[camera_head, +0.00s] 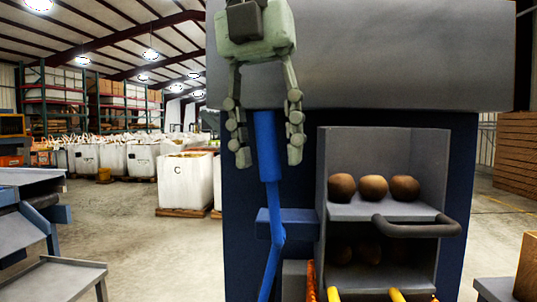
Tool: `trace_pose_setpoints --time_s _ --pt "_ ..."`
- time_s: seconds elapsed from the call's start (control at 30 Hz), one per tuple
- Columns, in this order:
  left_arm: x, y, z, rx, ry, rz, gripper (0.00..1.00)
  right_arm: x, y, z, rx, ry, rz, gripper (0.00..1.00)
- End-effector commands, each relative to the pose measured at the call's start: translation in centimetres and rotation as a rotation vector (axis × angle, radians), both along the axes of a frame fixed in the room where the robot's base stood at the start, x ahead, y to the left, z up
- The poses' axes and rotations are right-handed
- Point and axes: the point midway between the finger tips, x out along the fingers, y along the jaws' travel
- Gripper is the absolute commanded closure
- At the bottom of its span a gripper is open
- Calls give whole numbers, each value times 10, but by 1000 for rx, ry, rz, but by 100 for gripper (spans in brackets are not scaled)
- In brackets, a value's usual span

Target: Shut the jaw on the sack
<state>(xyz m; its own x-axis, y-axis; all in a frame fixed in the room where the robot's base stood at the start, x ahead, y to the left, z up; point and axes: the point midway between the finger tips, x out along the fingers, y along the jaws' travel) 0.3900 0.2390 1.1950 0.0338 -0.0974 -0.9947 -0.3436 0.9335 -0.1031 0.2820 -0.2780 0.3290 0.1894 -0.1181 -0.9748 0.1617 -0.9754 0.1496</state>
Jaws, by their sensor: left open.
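My left gripper (267,160) hangs in from the top, fingers pointing down, spread and empty. Its fingers stand on either side of the upper part of a blue lever (268,150), in the picture; I cannot tell if they touch it. The lever runs down to a bent lower rod, by a blue block on the machine's front. At the bottom edge an orange strip (311,282), perhaps the sack's edge, and two yellow pieces (397,295) show, cut off by the frame. I cannot make out the jaw clearly. My right gripper is not in view.
The grey and blue grader (400,50) fills the middle. Its open bay (420,150) holds dark round potatoes on two levels. A dark bar handle (410,229) juts out in front. A grey metal chute (55,278) stands left. White bulk bags (186,180) stand behind on open floor.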

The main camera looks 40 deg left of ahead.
Motion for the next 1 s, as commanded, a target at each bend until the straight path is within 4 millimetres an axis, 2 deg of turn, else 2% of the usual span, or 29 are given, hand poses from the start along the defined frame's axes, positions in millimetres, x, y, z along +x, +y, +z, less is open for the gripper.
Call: trace_pose_setpoints --time_s 0.2,0.47,0.8,1.0 --pt "0 -2 -17 0 1 0 57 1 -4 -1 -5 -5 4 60" --pt "1 -2 -18 -1 0 1 57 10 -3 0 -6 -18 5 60" --pt "1 -2 -17 -1 0 1 100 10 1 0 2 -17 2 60" --pt "1 -2 -17 -1 -1 1 100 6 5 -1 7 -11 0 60"
